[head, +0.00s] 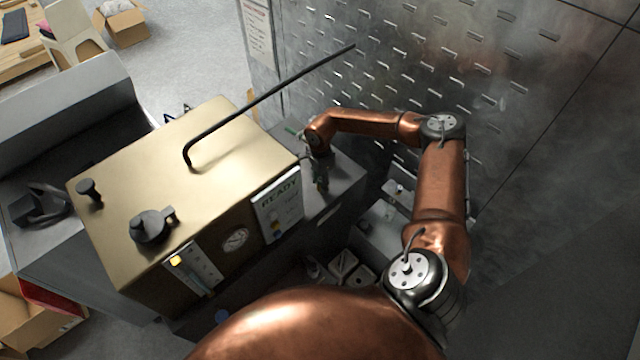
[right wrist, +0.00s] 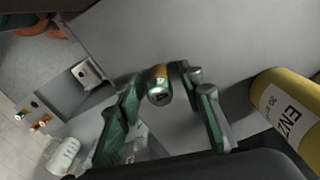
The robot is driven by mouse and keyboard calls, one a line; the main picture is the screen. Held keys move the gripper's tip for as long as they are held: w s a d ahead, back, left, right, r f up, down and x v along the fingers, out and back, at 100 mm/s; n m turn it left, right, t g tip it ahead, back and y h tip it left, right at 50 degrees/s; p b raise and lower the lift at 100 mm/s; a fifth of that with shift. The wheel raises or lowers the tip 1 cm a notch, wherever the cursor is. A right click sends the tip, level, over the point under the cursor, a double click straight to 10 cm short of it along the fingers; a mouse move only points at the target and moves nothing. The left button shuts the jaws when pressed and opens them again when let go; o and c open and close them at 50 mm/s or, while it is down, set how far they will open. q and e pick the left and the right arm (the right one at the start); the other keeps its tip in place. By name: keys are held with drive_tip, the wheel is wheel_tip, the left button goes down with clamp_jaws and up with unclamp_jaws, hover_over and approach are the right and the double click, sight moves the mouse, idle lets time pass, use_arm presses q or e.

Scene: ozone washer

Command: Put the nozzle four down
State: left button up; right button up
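A small brass-and-dark nozzle (right wrist: 158,84) shows in the right wrist view, on or just above a grey surface (right wrist: 190,35). My right gripper (right wrist: 162,78) has green fingers spread to either side of it, with a small gap showing on each side. The nozzle looks free of the fingers. In the head view my right gripper (head: 320,178) points down over the grey counter (head: 346,180), beside the brass-coloured machine (head: 215,140). The nozzle cannot be made out there. My left gripper is not in view.
A yellow labelled container (right wrist: 285,112) lies close to the right finger in the right wrist view. A white bottle (right wrist: 63,155) is at lower left. The machine's black bent rod (head: 270,95) reaches toward the perforated metal wall (head: 400,60) near my right arm.

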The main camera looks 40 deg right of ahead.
sight(320, 179)
wheel_tip(320, 179, up, 11)
drive_tip(key=b, duration=0.3)
drive_tip(key=shift+f, duration=0.15)
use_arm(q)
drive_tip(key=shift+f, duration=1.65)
use_arm(e)
drive_tip(key=shift+r, duration=0.55)
